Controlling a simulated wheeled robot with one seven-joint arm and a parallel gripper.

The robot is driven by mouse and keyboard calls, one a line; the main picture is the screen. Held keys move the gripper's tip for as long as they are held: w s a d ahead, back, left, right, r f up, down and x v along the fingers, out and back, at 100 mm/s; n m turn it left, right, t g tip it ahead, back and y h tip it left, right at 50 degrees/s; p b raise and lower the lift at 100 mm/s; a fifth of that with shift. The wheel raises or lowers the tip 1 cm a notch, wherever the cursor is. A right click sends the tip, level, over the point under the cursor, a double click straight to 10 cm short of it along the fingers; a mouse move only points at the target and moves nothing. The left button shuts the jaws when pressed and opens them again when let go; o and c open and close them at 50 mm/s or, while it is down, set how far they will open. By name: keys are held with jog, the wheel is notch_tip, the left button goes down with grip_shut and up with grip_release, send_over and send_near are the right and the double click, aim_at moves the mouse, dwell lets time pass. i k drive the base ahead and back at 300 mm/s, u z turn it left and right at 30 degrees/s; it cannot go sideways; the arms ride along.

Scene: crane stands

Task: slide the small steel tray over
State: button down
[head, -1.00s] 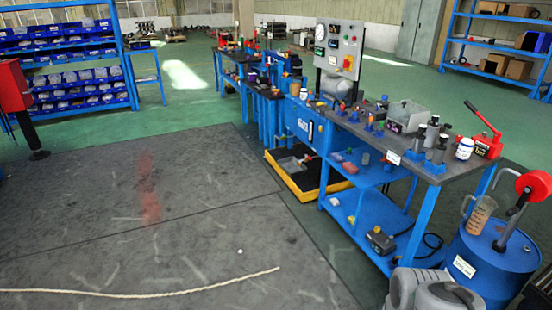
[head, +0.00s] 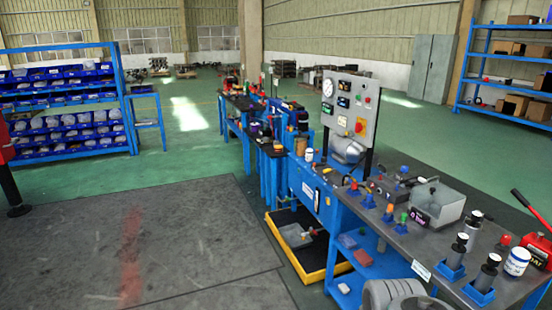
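A small grey, open-topped metal tray (head: 438,205) stands on the dark top of the near blue workbench, at the right in the head view. A dark block with a purple-lit label sits against its left front side. Another grey tray (head: 293,237) lies low in a yellow-rimmed black spill tray (head: 330,272) on the floor beside the bench. I cannot tell for sure which of the two is the steel tray. A grey rounded part of my arm shows at the bottom edge. My gripper is not in view.
Dark cylinders in blue holders (head: 480,284), a white jar (head: 516,262) and a red hand pump (head: 536,250) crowd the bench's near end. Small coloured-topped parts (head: 388,213) stand left of the bench tray. A gauge panel (head: 350,108) rises behind.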

aim_at(291, 233)
jog(key=u, duration=0.45)
jog(key=i, duration=2.55)
jog(key=u, duration=0.15)
jog(key=i, duration=3)
jog(key=z, duration=0.25)
